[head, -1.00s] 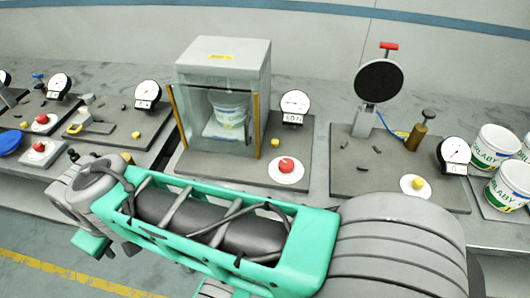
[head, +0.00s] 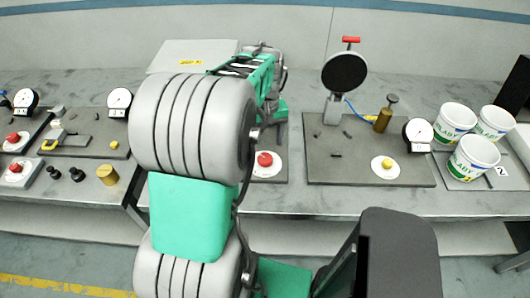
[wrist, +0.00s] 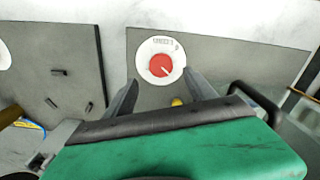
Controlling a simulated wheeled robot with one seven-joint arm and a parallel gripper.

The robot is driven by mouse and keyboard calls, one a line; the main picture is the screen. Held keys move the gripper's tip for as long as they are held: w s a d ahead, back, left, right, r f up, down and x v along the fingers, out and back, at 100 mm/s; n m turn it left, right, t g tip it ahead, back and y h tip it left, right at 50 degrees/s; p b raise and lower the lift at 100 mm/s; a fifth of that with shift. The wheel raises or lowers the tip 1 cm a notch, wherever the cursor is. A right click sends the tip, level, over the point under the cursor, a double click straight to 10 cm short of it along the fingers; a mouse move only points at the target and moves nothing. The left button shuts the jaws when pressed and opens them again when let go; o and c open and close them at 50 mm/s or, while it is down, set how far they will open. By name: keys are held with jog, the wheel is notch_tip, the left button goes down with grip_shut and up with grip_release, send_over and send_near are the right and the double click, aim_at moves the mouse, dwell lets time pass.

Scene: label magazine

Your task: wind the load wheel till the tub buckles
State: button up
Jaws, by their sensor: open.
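The red knob on a white marked dial, which looks like the load wheel, sits on the test stand's grey plate. It shows in the head view (head: 264,159) and the wrist view (wrist: 161,65). My gripper (wrist: 160,84) is open and empty; in the wrist view its fingers point toward the knob, one on either side of its line. I cannot tell how high it is above the knob. The test chamber (head: 193,55) shows only its top behind my arm in the head view. The tub inside and the stand's gauge are hidden there.
A small yellow knob (wrist: 176,102) is close by on the same plate. The neighbouring plate (head: 330,170) carries a black disc on a stand, a brass plunger and a gauge (head: 418,134). Several white tubs (head: 473,157) stand at the right. More stations with red buttons (head: 14,139) stand left.

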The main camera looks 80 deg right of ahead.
aim_at(265, 158)
notch_tip(265, 158, down, 7)
jog(key=shift+w+a+r+p, duration=0.1)
jog(key=shift+p, duration=0.55)
jog(key=c, duration=1.4)
